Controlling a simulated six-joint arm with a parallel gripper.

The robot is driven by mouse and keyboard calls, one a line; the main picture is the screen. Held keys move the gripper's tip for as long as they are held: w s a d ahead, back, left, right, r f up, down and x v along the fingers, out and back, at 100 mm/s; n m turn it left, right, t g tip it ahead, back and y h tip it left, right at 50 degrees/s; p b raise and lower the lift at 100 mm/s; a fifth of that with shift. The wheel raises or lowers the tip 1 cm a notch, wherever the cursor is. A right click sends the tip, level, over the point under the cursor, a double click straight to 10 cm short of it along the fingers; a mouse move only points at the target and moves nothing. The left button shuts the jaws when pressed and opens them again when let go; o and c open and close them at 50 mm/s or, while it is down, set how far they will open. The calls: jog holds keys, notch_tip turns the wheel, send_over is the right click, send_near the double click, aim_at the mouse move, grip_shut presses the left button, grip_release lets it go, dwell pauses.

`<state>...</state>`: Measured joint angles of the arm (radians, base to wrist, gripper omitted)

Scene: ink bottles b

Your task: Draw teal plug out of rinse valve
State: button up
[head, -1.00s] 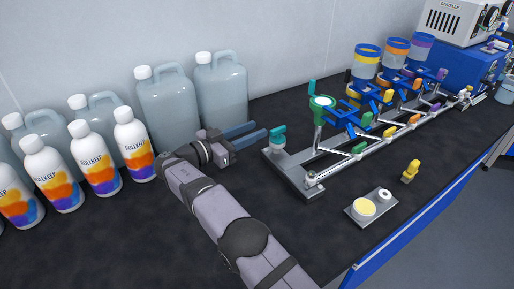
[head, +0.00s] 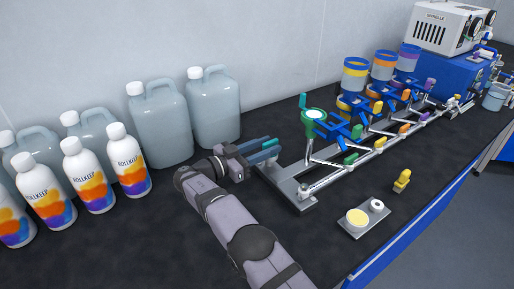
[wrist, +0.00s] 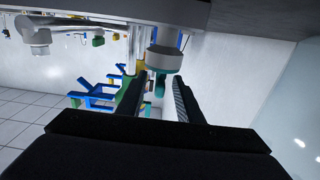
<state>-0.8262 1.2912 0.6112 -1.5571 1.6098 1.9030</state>
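The teal plug (head: 270,143) sits at the near left end of the metal valve rig, partly hidden by my gripper in the head view. In the wrist view, the plug's teal handle (wrist: 160,88) and teal rim join the pale round rinse valve body (wrist: 163,54). My gripper (head: 267,149) reaches in from the left, low over the bench. In the wrist view its two dark fingers (wrist: 161,76) are apart, one on each side of the handle, with gaps visible. I see no grip on the plug.
Jugs (head: 213,108) and bottles (head: 128,160) stand left and behind my arm. A small tray (head: 350,233) and yellow plug (head: 402,180) lie right.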

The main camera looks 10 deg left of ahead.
aim_at(270, 141)
jog(key=shift+x, duration=0.8)
grip_shut()
jog(key=shift+r, duration=0.1)
jog(key=shift+r, duration=1.2)
jog(key=shift+r, duration=2)
